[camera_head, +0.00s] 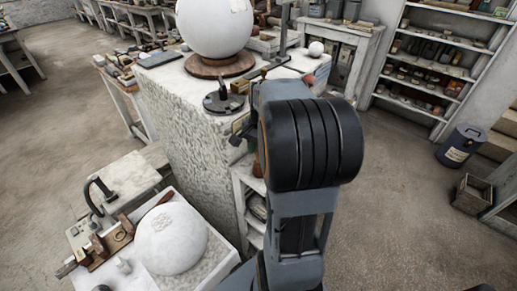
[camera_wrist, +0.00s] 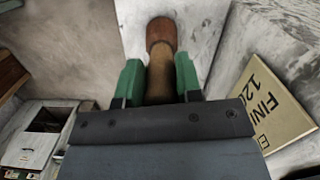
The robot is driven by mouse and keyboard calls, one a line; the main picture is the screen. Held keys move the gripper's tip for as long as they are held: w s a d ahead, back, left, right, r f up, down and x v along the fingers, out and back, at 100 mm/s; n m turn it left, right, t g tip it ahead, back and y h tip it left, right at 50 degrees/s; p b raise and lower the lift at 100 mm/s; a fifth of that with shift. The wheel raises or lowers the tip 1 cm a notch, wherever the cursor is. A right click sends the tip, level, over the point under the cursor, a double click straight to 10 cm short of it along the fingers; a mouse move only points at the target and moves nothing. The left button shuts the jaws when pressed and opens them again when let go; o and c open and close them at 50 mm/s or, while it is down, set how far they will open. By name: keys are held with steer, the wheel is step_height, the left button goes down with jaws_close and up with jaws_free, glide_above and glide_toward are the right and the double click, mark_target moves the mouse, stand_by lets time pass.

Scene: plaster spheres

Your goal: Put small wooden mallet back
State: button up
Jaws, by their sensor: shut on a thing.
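In the wrist view my gripper (camera_wrist: 159,78) has its two green finger pads on either side of a brown wooden piece, the small wooden mallet (camera_wrist: 161,33). The pads are shut on its lighter, narrower part, and its reddish-brown rounded end points away from me. The rest of it is hidden behind the gripper body. A pale surface lies beyond it; I cannot tell whether it touches. In the head view my dark arm covers the gripper and most of what it holds, beside the rough white block (camera_head: 185,120).
A large plaster sphere (camera_head: 215,25) stands on a round wooden base (camera_head: 220,65) on the block. A printed card (camera_wrist: 270,105) is right of the gripper. The floor (camera_head: 420,230) at right is largely clear.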

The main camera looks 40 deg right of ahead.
steer(key=o, duration=1)
steer(key=r, duration=0.3)
steer(key=d+r, duration=0.1)
steer(key=r, duration=0.7)
steer(key=shift+w+d+r, duration=0.1)
steer(key=shift+w+d, duration=0.05)
steer(key=shift+a+r, duration=0.2)
steer(key=shift+a, duration=0.05)
steer(key=s+a+f+n+t, duration=0.2)
steer(key=s+a+f+n, duration=0.1)
steer(key=a+n, duration=0.4)
steer(key=s+a+f+n+t+h, duration=0.1)
steer(key=s+a+f+n+t, duration=0.1)
steer(key=s+a+f+n, duration=0.2)
steer(key=a+f+n, duration=0.1)
steer(key=a+n, duration=0.2)
steer(key=a, duration=0.4)
steer(key=shift+a+t, duration=0.15)
steer(key=shift+t, duration=0.15)
